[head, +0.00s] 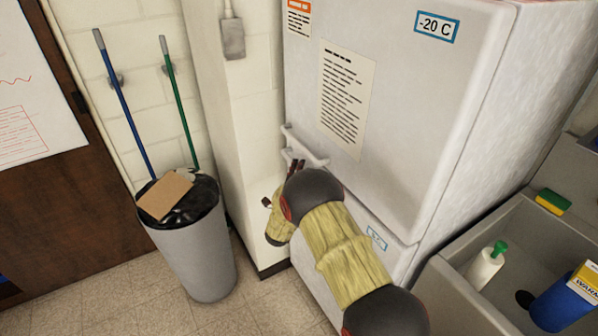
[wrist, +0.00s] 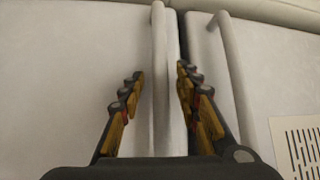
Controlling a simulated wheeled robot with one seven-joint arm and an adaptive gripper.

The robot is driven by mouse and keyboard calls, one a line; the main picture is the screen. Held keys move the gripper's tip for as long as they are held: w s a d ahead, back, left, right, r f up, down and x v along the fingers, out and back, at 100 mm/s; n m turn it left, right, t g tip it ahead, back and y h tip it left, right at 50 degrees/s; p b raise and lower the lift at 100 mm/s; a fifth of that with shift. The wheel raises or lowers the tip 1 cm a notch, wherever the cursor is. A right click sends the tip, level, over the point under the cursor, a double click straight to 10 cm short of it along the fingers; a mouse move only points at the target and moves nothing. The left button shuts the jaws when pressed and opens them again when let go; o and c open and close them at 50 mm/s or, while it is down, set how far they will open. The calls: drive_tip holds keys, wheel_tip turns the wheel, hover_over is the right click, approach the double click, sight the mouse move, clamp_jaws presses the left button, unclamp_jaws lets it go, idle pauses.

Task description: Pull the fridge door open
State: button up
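The white fridge has an upper door (head: 420,110) marked -20 C and a lower door (head: 400,262) with a small blue-framed label. Both look shut. In the wrist view, the lower door's handle bar (wrist: 158,75) runs between the two fingers of my gripper (wrist: 160,72). The fingers are spread, with a gap showing on the left of the bar; contact on the right is unclear. The upper door's handle (wrist: 232,70) lies to the right, outside the fingers. In the head view, my gripper (head: 295,168) is at the handles, and my arm hides much of the lower door.
A grey bin (head: 190,255) with a black bag and cardboard stands left of the fridge, near a wall pillar (head: 235,130). Blue and green poles lean behind it. A sink (head: 480,225) with bottles is at the right. Tiled floor is free in front of the bin.

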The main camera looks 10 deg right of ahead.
drive_tip(key=shift+w, duration=0.15)
drive_tip(key=shift+c, duration=0.8)
clamp_jaws()
